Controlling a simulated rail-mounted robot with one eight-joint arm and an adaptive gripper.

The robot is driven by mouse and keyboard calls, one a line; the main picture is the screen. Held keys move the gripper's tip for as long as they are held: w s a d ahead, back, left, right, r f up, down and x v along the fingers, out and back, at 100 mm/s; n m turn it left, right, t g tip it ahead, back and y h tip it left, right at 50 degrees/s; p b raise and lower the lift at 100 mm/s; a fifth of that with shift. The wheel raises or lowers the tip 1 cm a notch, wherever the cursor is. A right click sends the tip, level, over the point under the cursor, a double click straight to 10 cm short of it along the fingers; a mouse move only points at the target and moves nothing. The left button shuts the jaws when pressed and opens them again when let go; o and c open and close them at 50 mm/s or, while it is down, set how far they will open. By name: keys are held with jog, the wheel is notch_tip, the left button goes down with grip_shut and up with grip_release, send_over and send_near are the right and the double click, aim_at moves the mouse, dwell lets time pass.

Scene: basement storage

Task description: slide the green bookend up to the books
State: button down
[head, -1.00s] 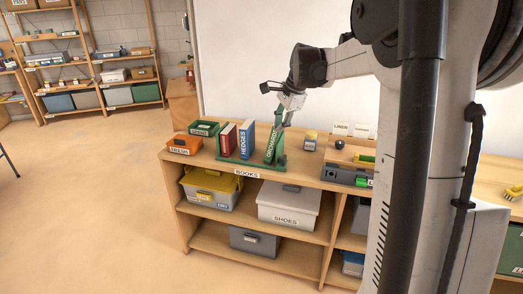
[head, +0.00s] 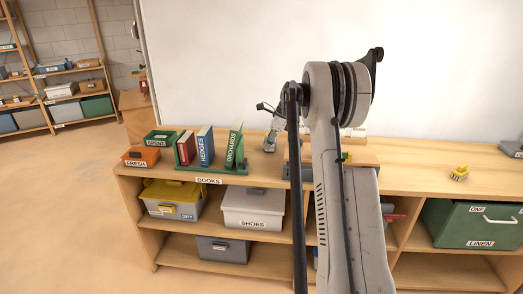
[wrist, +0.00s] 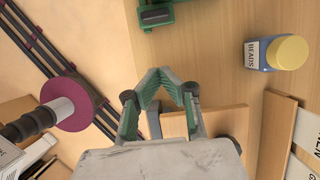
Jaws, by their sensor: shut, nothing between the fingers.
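A red book (head: 186,148), the blue HEDGES book (head: 206,146) and the green ORCHARDS book (head: 234,147) stand in a row on the shelf top above the BOOKS label. ORCHARDS leans, with a gap between it and HEDGES. A low green piece (head: 247,167), apparently the bookend's base, shows at the foot of ORCHARDS; its upright is hard to tell apart. A green part with a dark block (wrist: 160,14), probably the bookend, shows at the top of the wrist view. My gripper (head: 269,146) is right of ORCHARDS, apart from it. Its fingers (wrist: 160,78) are shut and empty.
In the wrist view a BEADS jar (wrist: 288,52) with a yellow lid stands right of my gripper. Orange FRESH (head: 141,156) and green SPENT (head: 160,139) bins stand left of the books. My arm hides part of the shelf top; a yellow brush (head: 459,173) lies farther right.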

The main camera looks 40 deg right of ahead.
jog(key=x, duration=0.8)
jog(key=shift+w+a+f, duration=0.25)
jog(key=shift+w+a, duration=0.8)
jog(key=shift+a, duration=0.05)
jog(key=shift+w+a, duration=0.35)
jog(key=shift+w, duration=0.05)
